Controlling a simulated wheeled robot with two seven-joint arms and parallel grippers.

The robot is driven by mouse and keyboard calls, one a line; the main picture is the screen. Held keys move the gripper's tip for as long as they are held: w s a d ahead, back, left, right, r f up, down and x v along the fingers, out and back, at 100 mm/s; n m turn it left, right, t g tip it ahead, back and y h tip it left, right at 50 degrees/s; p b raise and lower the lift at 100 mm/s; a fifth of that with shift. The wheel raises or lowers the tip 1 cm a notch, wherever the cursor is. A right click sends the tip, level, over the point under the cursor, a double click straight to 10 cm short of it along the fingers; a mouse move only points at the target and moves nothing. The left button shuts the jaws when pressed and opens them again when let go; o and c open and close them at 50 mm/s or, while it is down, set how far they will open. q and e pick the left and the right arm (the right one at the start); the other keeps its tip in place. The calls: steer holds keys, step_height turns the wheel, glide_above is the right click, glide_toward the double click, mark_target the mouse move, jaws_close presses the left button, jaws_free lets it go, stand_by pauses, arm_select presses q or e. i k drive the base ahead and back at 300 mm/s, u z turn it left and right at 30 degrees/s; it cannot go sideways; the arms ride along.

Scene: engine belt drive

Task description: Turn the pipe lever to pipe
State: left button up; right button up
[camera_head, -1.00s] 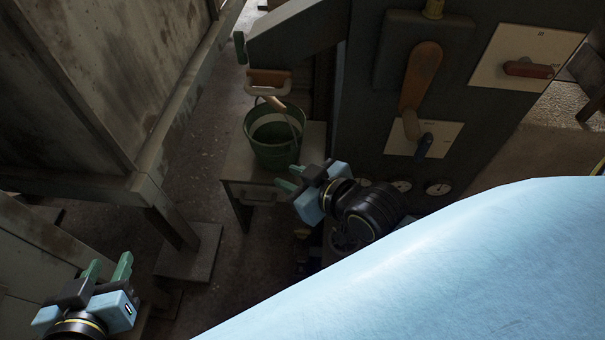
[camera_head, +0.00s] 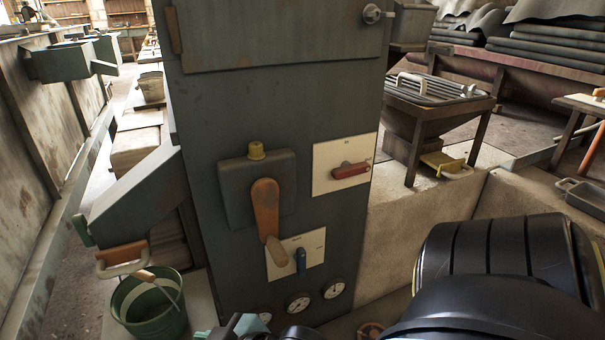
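A dark cabinet panel (camera_head: 215,190) stands in front of me. A red handle (camera_head: 351,171) lies nearly level on a white plate (camera_head: 328,155) at upper right. A blue handle (camera_head: 301,262) points roughly up and down on a lower white plate (camera_head: 315,243). Plate marks are too small to read, and I cannot tell which is the pipe lever. My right gripper (camera_head: 225,328) shows at the bottom edge, fingers apart, mostly cut off. My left gripper is out of view.
A green bucket (camera_head: 150,318) stands at lower left. Round gauges (camera_head: 334,289) sit below the handles. My black arm fills the lower right. A hopper on legs (camera_head: 425,105) stands at the right. The space before the panel's handles looks clear.

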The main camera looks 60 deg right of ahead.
mark_target(300, 257)
steer(key=z, duration=1.85)
steer(key=k, duration=0.5)
steer(key=u, duration=1)
steer(key=i, duration=0.65)
steer(key=z, duration=0.95)
